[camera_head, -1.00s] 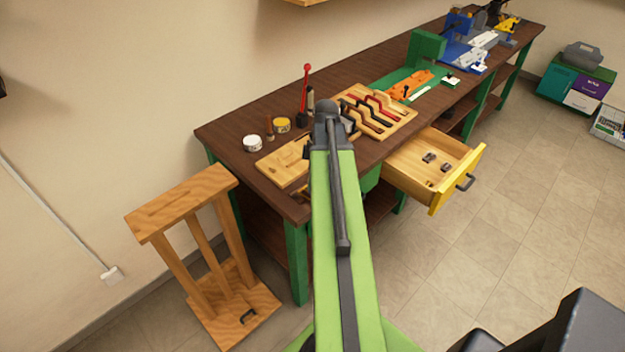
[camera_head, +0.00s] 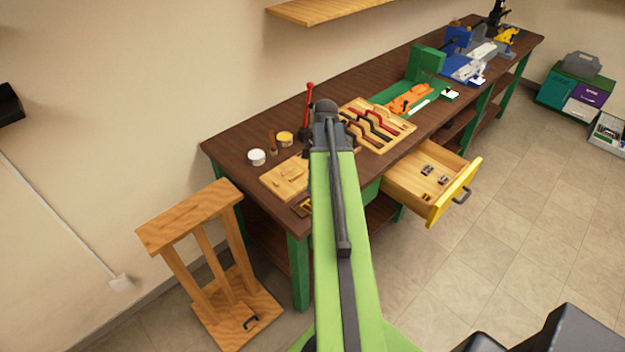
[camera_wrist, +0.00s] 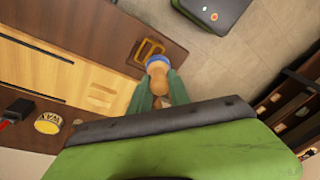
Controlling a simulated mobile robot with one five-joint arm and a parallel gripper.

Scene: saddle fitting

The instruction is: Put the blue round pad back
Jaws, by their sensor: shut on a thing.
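The blue round pad (camera_wrist: 157,61) shows in the wrist view as a blue rim at the end of a tan, wood-coloured handle (camera_wrist: 159,84). My gripper (camera_wrist: 160,92) is shut on this handle, its green fingers on either side, above the bench's edge. In the head view the pad and fingers are hidden behind my arm. A light wooden board with shallow recesses (camera_head: 283,180) lies on the bench to the left of my arm; it also shows in the wrist view (camera_wrist: 100,92).
A yellow frame-like piece (camera_wrist: 148,51) lies near the bench's edge, close to the pad. A wax tin (camera_wrist: 48,123) stands beyond the board. A tool board (camera_head: 385,140) lies farther right. An open drawer (camera_head: 425,198) juts from the bench, and a wooden stand (camera_head: 190,215) is at left.

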